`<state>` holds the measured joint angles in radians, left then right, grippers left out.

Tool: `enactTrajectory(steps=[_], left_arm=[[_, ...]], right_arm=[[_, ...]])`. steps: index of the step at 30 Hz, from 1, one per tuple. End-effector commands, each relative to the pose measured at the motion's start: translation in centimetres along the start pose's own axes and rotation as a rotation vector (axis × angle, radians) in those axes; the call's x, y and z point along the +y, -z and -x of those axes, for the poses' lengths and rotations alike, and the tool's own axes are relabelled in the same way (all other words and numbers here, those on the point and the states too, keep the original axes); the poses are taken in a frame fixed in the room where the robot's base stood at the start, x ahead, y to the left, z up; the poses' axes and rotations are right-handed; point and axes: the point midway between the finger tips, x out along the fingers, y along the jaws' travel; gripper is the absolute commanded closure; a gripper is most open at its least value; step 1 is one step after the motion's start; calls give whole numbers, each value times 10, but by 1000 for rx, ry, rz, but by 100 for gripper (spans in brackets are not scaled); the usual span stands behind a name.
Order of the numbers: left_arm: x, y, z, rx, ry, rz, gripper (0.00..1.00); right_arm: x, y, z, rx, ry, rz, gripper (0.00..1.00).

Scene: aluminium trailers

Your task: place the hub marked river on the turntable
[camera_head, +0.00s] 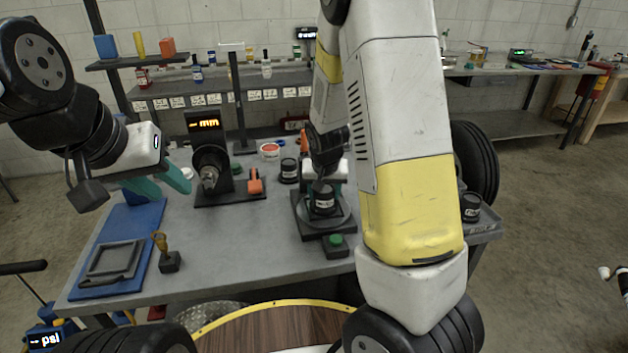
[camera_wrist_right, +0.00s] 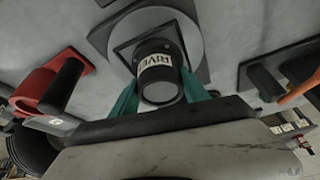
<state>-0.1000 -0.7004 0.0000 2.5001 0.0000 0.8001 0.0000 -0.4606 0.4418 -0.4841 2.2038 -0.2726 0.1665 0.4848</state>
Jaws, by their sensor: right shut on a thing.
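The dark hub marked RIVER (camera_wrist_right: 157,62) is upright between the green fingers of my right gripper (camera_wrist_right: 160,90), which is shut on it. In the head view the hub (camera_head: 324,203) is over the turntable (camera_head: 343,212), a round grey plate on a dark square base. The turntable plate also shows in the right wrist view (camera_wrist_right: 192,35), around and behind the hub. I cannot tell whether the hub's bottom touches the plate. My left gripper (camera_head: 161,184) is open and empty above the left part of the bench, its teal fingers apart.
A green-button box (camera_head: 336,246) stands in front of the turntable. Another dark hub (camera_head: 289,171) stands behind it to the left, and one (camera_head: 471,207) sits at the right bench end. A gauge stand (camera_head: 210,172) and blue mat (camera_head: 110,262) are left. The front middle bench is clear.

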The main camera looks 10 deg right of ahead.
Motion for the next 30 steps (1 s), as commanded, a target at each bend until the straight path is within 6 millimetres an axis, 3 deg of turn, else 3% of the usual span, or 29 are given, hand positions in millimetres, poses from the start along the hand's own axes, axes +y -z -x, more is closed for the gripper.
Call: enactTrajectory(steps=[4,5,8,20,30], left_arm=[[0,0,0,0,0,0,64],[0,0,0,0,0,0,64],[0,0,0,0,0,0,64],[0,0,0,0,0,0,64],[0,0,0,0,0,0,64]], right_arm=[[0,0,-2,3,1,0,100],[0,-1,-3,1,1,0,43],[0,-1,-2,0,0,0,25],[0,1,4,2,1,1,25],[-2,2,70,6,6,3,25]])
